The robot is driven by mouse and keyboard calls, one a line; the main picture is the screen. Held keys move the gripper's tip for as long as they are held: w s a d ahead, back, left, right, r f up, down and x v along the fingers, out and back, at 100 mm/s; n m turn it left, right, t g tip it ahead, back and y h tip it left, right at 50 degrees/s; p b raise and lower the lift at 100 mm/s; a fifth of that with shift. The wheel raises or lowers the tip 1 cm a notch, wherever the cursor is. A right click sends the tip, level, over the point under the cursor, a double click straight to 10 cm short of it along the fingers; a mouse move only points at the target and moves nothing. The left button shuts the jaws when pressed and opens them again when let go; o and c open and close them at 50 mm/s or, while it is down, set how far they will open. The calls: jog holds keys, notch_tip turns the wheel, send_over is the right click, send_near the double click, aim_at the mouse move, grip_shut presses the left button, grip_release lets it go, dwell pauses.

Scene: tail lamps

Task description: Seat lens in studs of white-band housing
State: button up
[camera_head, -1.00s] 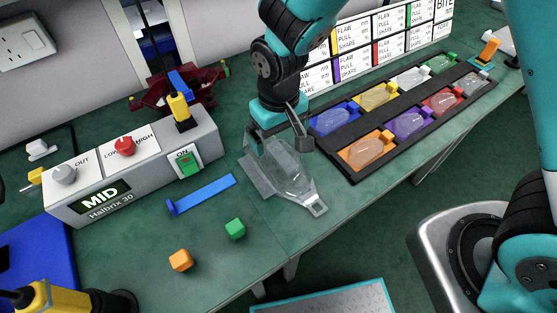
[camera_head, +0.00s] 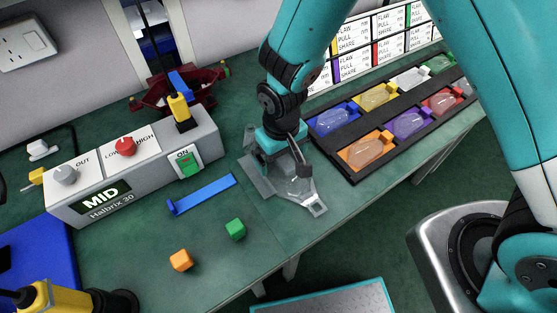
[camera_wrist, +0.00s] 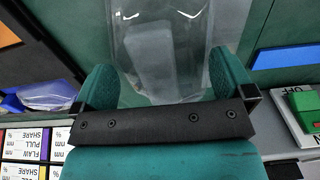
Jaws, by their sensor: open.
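A large clear lens-like piece (camera_head: 297,190) lies on the green bench, with a pale grey tab (camera_head: 317,206) at its front end and a flat grey plate (camera_head: 257,178) along its left side. My gripper (camera_head: 281,168) is down over its back part and covers some of it. In the wrist view, the clear piece (camera_wrist: 165,45) lies between the two teal fingers of my gripper (camera_wrist: 163,82). The fingers are apart, with no clear contact on the piece. I cannot make out a white band or studs on it. A black tray holds a white-marked clear piece (camera_head: 411,78).
The black tray (camera_head: 352,180) with several coloured pieces stands to the right. A grey control box (camera_head: 130,165) stands left.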

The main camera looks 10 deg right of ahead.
jog(key=shift+f, duration=0.2)
dwell(0.4)
jog(key=c, duration=0.7)
